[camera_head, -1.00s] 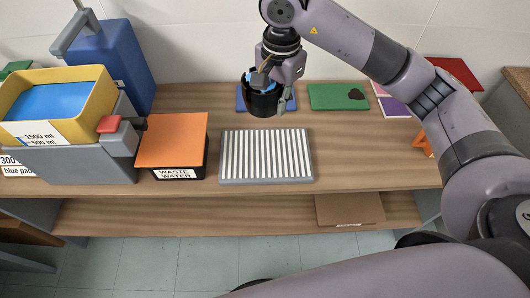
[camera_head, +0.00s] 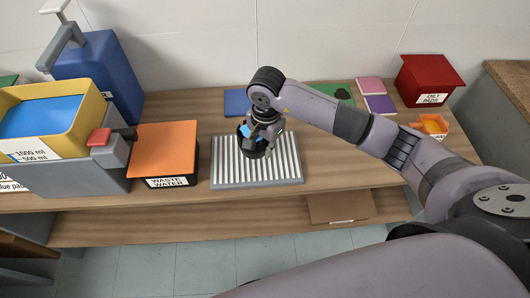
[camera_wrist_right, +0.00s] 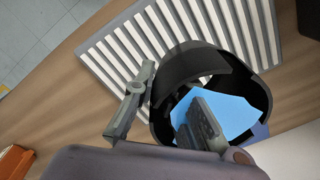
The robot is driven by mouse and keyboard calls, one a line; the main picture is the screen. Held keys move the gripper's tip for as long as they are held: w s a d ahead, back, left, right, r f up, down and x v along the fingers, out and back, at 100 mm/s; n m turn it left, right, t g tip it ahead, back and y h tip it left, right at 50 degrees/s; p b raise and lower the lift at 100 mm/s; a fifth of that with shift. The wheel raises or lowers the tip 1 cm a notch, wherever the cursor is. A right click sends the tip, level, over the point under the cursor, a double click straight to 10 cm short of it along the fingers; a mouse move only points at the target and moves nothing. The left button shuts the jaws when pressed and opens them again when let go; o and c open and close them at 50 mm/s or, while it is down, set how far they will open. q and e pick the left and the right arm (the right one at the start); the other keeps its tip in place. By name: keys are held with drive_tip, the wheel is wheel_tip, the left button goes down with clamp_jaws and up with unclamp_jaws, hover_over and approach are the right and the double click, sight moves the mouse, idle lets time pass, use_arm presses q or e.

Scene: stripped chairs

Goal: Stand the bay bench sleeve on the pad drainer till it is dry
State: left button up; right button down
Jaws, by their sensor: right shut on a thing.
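The bay bench sleeve is a black, round, open sleeve (camera_head: 252,152) with something light blue (camera_wrist_right: 232,112) inside. My right gripper (camera_head: 262,128) is shut on the sleeve's wall. In the right wrist view one finger of this gripper (camera_wrist_right: 168,112) is outside the wall and the other is inside. The sleeve is over the middle of the pad drainer (camera_head: 226,170), a grey tray with white ribs. It looks roughly upright. I cannot tell whether its lower rim touches the ribs. My left gripper is not in view.
An orange-topped waste water box (camera_head: 163,148) stands left of the drainer. Further left are a yellow bin (camera_head: 20,145) and a blue container (camera_head: 105,75). Blue (camera_head: 236,101) and green mats lie behind. A red oily pads box (camera_head: 428,80) stands back right. Bench right of the drainer is clear.

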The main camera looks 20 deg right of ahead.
wheel_tip(320, 180, down, 3)
drive_tip(key=shift+f, duration=0.2)
drive_tip(key=shift+f, duration=0.1)
drive_tip(key=shift+f, duration=0.1)
drive_tip(key=c, duration=1.7)
unclamp_jaws()
drive_tip(key=shift+o, duration=0.2)
